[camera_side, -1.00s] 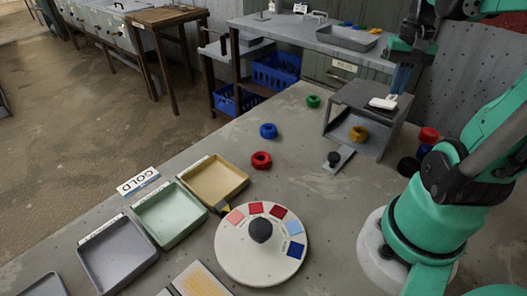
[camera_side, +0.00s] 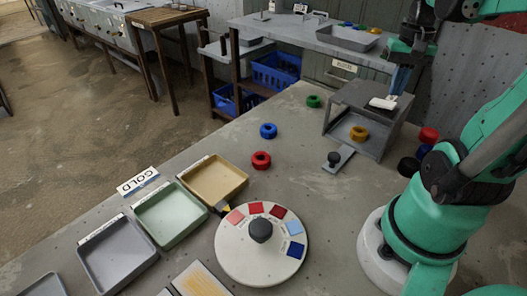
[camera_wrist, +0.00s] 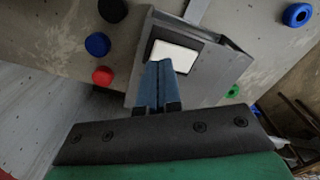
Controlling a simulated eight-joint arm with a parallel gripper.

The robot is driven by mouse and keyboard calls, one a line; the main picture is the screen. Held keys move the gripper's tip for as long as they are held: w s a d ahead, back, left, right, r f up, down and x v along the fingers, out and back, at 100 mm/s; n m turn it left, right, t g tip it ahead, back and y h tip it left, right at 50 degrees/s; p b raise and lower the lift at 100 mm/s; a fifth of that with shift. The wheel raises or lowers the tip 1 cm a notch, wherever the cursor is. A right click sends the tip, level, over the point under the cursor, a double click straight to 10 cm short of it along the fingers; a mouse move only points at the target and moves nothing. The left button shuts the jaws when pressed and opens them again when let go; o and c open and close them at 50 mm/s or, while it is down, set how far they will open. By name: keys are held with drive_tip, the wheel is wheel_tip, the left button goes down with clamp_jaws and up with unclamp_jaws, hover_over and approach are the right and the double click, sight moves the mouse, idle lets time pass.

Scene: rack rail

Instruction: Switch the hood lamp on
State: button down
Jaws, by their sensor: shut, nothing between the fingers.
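The hood (camera_side: 387,128) is a grey open-fronted box at the right of the bench in the side view; its grey top also shows in the wrist view (camera_wrist: 205,75). A white switch plate (camera_side: 383,103) sits on its top, and it shows as a pale rectangle in the wrist view (camera_wrist: 176,53). My gripper (camera_side: 396,92) points down over the hood top, just behind the switch. Its blue fingers (camera_wrist: 158,68) are shut and empty, and they overlap the switch's edge in the wrist view. I cannot tell whether they touch it. No clear lamp glow shows inside the hood.
A yellow ring (camera_side: 358,133) lies inside the hood. A black-knobbed plate (camera_side: 335,159) lies in front. Red (camera_side: 261,160), blue (camera_side: 268,131) and green (camera_side: 313,101) rings lie to the left. A round dial (camera_side: 261,265) and trays (camera_side: 170,235) stand nearer.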

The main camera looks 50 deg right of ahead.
drive_tip(key=shift+f, duration=1.2)
idle(0.4)
drive_tip(key=shift+r, duration=3.55)
